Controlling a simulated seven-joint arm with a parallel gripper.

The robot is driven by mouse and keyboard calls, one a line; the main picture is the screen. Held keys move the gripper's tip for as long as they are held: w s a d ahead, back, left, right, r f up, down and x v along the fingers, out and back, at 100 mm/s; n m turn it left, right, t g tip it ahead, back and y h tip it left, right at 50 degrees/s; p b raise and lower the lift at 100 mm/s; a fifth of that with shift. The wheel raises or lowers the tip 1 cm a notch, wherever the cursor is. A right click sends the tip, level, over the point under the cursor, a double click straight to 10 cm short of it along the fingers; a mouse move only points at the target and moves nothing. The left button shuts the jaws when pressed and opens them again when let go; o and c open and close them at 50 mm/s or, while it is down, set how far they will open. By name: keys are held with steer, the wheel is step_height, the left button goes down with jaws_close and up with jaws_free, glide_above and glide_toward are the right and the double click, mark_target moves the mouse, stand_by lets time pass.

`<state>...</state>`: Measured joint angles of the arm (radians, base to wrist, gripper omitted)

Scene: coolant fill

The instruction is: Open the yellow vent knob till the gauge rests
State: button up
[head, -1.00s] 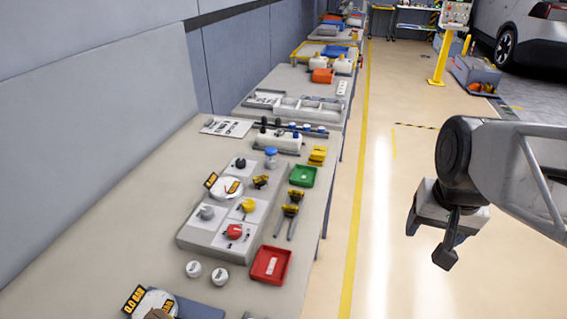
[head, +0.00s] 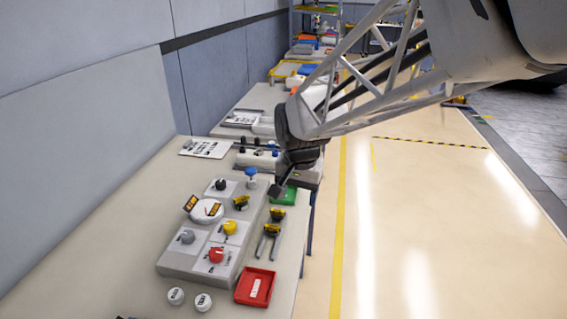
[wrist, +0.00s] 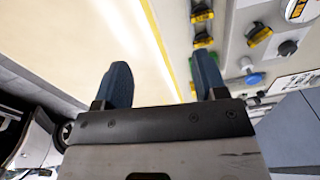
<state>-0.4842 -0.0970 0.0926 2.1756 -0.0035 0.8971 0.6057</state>
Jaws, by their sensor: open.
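The yellow vent knob (head: 230,227) sits on a white square plate on the grey panel (head: 178,262), above the red knob (head: 216,254) and right of a grey knob (head: 187,237). The round white gauge (head: 207,210) with orange-and-black tags is just above it; its reading is too small to tell. My gripper (head: 280,188) hangs over the table's right edge, above and right of the panel, near the green tray, touching none of the knobs. In the wrist view my gripper's two blue fingers (wrist: 158,85) are spread with nothing between them.
A black knob (head: 221,184) and a blue-topped part (head: 251,175) are at the panel's far end. A green tray (head: 287,197), yellow-black clamps (head: 270,230) and a red tray (head: 246,287) line the right side. Two white caps (head: 203,302) lie in front. The aisle floor is clear.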

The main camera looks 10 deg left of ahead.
glide_above(230, 224)
steer(key=shift+m+g, duration=0.3)
steer(key=shift+g, duration=0.1)
step_height(230, 224, down, 8)
steer(key=shift+a+r, duration=0.1)
steer(key=shift+r, duration=0.1)
steer(key=shift+f, duration=3.9)
steer(key=c, duration=0.9)
